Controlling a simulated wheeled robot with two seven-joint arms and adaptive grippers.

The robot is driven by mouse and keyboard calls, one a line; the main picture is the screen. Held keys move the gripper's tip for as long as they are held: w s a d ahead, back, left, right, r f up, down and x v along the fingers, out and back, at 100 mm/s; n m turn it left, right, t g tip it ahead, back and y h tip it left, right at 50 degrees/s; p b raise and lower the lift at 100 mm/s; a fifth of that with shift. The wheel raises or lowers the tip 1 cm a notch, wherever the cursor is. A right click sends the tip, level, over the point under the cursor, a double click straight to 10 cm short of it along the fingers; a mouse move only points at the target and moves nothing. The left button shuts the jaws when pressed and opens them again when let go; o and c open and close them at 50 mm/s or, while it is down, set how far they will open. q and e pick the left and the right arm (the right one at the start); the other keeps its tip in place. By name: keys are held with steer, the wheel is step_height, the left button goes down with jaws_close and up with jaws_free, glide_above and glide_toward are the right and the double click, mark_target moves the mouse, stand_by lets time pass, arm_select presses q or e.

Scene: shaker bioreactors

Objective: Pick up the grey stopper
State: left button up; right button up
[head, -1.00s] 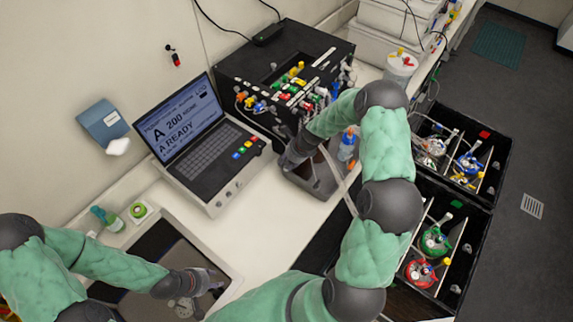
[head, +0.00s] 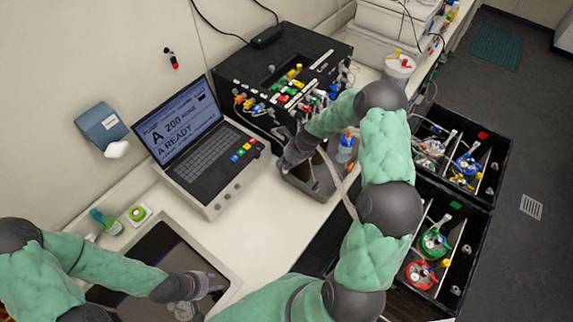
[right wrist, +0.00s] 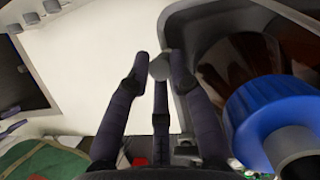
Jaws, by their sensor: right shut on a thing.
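My right gripper (head: 287,164) is at the near left rim of the grey tray, in front of the black pump box. In the right wrist view, the right gripper (right wrist: 158,62) has its fingers closed around a small grey stopper (right wrist: 160,68), which shows between the fingertips beside the tray wall. The stopper cannot be made out in the head view. My left gripper (head: 212,285) is low over the dark inset panel at the front left. It is too small and dark to tell whether it is open.
The grey tray (head: 316,187) holds a bottle with a blue cap (right wrist: 262,112). A laptop-like controller (head: 205,150) stands to the left and the black box (head: 285,80) behind. Black crates (head: 490,190) with flasks stand right. White bench (head: 262,225) is clear between.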

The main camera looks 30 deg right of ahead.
steer(key=s+a+r+b, duration=0.1)
steer(key=s+a+r, duration=0.3)
steer(key=s+r, duration=0.85)
steer(key=w+d+r+m+p, duration=0.1)
steer(key=w+d+m, duration=0.1)
steer(key=w+d, duration=0.3)
steer(key=w+d+r+m+h+p, duration=0.1)
steer(key=w+d+m, duration=0.1)
steer(key=w+d, duration=0.4)
steer(key=w+d+r+m+t+h+p, duration=0.1)
steer(key=w+d, duration=0.4)
steer(key=d, duration=0.6)
steer(key=shift+w+d+r+m, duration=0.1)
steer(key=shift+w+r+m, duration=0.3)
steer(key=shift+r+m, duration=0.1)
steer(key=shift+f, duration=0.2)
steer(key=shift+w+f+b, duration=0.1)
steer(key=shift+f+b, duration=0.7)
steer(key=shift+f, duration=0.05)
steer(key=shift+f+b, duration=0.75)
steer(key=shift+f, duration=0.25)
arm_select(q)
steer(key=shift+f, duration=0.5)
arm_select(e)
steer(key=shift+r, duration=0.1)
